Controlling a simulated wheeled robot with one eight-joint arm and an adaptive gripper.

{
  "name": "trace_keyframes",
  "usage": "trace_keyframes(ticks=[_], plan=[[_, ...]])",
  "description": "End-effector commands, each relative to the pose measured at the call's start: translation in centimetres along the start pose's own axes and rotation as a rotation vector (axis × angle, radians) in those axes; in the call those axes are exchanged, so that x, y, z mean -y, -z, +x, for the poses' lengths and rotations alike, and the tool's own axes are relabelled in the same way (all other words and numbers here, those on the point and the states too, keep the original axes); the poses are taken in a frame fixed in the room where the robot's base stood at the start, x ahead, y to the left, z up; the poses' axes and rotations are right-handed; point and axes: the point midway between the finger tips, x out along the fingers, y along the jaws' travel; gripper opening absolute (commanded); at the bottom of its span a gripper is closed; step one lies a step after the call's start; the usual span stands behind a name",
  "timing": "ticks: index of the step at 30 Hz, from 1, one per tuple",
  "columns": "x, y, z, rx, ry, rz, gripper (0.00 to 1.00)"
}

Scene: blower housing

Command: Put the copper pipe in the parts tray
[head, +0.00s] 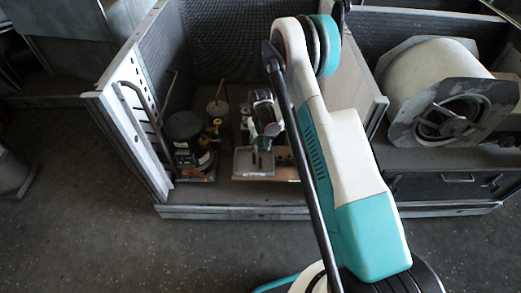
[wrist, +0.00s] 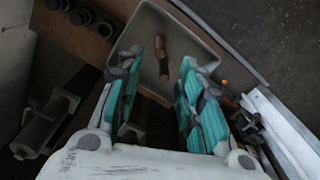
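The copper pipe (wrist: 161,57) is a short brown-copper cylinder. In the wrist view it appears inside the outline of the light grey, shallow parts tray (wrist: 207,53), apart from the walls. My gripper (wrist: 155,80) has its teal fingers spread wide on either side, with nothing between their tips. In the head view my gripper (head: 265,130) hangs over the work area, just above the tray (head: 243,162). I cannot make out the pipe there, as my gripper and arm cover part of the tray.
A brown board (wrist: 70,28) with dark round parts adjoins the tray. A dark motor-like unit (head: 185,135) and a pot with an upright rod (head: 218,108) stand left of my gripper. A metal side wall (head: 130,125) bounds the left. A large drum (head: 440,85) stands right.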

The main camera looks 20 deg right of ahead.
Motion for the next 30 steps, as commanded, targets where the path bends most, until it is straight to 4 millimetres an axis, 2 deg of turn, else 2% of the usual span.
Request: trace_keyframes(ticks=[1, 3, 11, 14, 22, 30], plan=[[0.0, 0.0, -1.2, 0.0, 0.0, 0.0, 0.35], [0.0, 0.0, -2.1, 0.0, 0.0, 0.0, 0.35], [0.0, 0.0, -4.5, -0.005, -0.001, 0.001, 0.35], [0.1, 0.1, -6.8, -0.021, -0.002, 0.002, 0.35], [0.6, -1.0, -17.6, -0.109, -0.011, 0.013, 0.35], [1.3, -4.4, -27.5, -0.203, -0.018, 0.025, 0.35]])
